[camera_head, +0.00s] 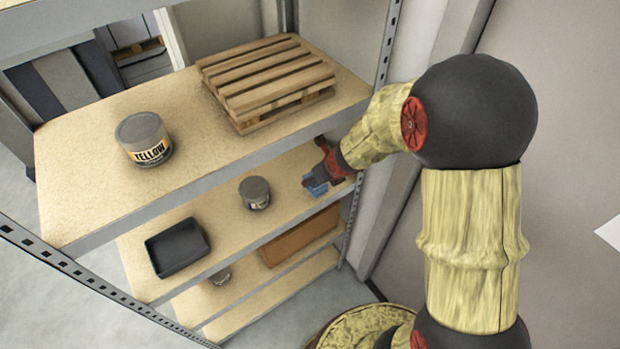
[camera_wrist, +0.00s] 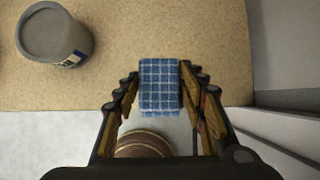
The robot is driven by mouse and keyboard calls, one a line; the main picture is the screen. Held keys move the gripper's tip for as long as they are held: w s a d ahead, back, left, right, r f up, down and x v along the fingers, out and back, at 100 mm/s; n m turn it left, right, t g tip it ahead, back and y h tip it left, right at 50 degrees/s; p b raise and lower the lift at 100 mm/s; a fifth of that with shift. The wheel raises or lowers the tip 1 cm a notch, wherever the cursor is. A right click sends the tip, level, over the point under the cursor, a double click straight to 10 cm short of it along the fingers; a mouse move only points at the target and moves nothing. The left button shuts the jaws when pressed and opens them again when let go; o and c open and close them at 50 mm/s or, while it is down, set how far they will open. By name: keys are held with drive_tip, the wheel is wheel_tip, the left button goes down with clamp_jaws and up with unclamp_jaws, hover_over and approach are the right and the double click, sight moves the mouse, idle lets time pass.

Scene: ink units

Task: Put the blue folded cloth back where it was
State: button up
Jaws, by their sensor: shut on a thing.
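The blue folded cloth (camera_wrist: 160,88), with a white grid pattern, is between the fingertips of my gripper (camera_wrist: 159,80) in the wrist view. The gripper is shut on it. In the head view the cloth (camera_head: 316,186) shows partly, below my gripper (camera_head: 322,172), at the right end of the second shelf (camera_head: 225,222). In the wrist view its far part overlaps the shelf board and its near part overlaps the floor beyond the board's edge. I cannot tell whether the cloth touches the board.
A grey ink can (camera_head: 255,193) stands left of the cloth on the same shelf, with a black tray (camera_head: 177,248) farther left. The top shelf holds a YELLOW can (camera_head: 143,139) and a wooden pallet (camera_head: 266,82). A brown box (camera_head: 300,236) is on the shelf below. A rack post (camera_head: 352,215) stands close right.

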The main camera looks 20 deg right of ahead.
drive_tip(key=w, duration=0.1)
drive_tip(key=w+a, duration=0.1)
drive_tip(key=shift+w, duration=0.3)
wheel_tip(320, 180, down, 4)
drive_tip(key=shift+r+b, duration=0.1)
drive_tip(key=shift+b, duration=1.15)
drive_tip(key=shift+r, duration=0.1)
drive_tip(key=o, duration=1)
drive_tip(key=shift+r, duration=0.15)
drive_tip(key=p+v, duration=0.4)
drive_tip(key=v, duration=0.3)
drive_tip(key=shift+s+r, duration=0.1)
drive_tip(key=shift+r, duration=0.05)
